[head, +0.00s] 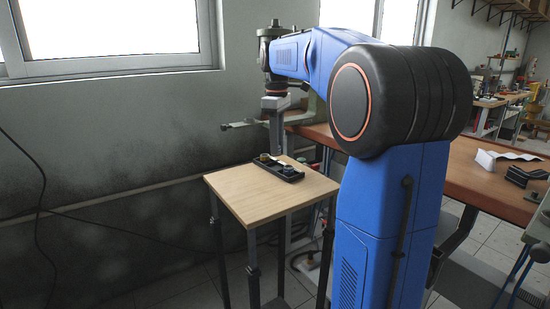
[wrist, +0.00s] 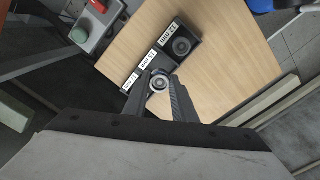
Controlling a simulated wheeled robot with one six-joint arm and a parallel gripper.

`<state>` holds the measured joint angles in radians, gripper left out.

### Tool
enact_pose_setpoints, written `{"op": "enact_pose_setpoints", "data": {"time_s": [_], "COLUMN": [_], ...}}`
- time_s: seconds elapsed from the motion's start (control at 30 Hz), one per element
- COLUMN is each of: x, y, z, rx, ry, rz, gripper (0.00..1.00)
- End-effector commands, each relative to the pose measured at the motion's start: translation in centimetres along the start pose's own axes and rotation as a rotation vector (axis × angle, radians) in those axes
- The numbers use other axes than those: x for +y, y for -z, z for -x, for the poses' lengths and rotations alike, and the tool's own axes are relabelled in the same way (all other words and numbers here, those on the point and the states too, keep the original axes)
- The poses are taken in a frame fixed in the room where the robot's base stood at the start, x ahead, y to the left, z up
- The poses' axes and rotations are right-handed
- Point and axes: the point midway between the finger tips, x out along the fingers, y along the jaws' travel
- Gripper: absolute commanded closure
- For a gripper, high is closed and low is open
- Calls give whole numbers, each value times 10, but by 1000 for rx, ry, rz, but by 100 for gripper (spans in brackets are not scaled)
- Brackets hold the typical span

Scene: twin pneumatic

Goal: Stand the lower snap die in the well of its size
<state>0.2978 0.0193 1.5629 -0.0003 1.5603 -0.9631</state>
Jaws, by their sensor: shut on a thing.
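The die (wrist: 158,84), a small round metallic piece with a bright ring, sits between the fingertips of my gripper (wrist: 158,80) in the wrist view. My gripper is shut on it. The black tray (wrist: 196,62) lies just beyond the fingers, with several white labels along one edge. A dark round piece or well (wrist: 181,46) shows at its far end by the largest label. The fingers and die hide part of the tray, so I cannot tell the height of the die above it. In the head view the tray (head: 292,178) holds small yellowish and bluish pieces.
The tray stands on a small wooden table (head: 245,200), mostly bare around it. A grey box with a red button (wrist: 100,7) is at the upper left of the wrist view. A brown workbench (head: 480,185) stands at the right.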

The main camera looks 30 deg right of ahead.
Motion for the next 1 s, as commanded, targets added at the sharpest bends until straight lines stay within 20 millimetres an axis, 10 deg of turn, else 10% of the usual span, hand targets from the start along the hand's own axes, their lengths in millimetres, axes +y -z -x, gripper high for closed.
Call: {"op": "enact_pose_setpoints", "data": {"time_s": [0.87,0.9,1.0], "x": [0,0,0], "y": [0,0,0], "z": [-50,-50,-50], "rx": [0,0,0], "ry": [0,0,0], "rz": [0,0,0], "gripper": [100,69,57]}}
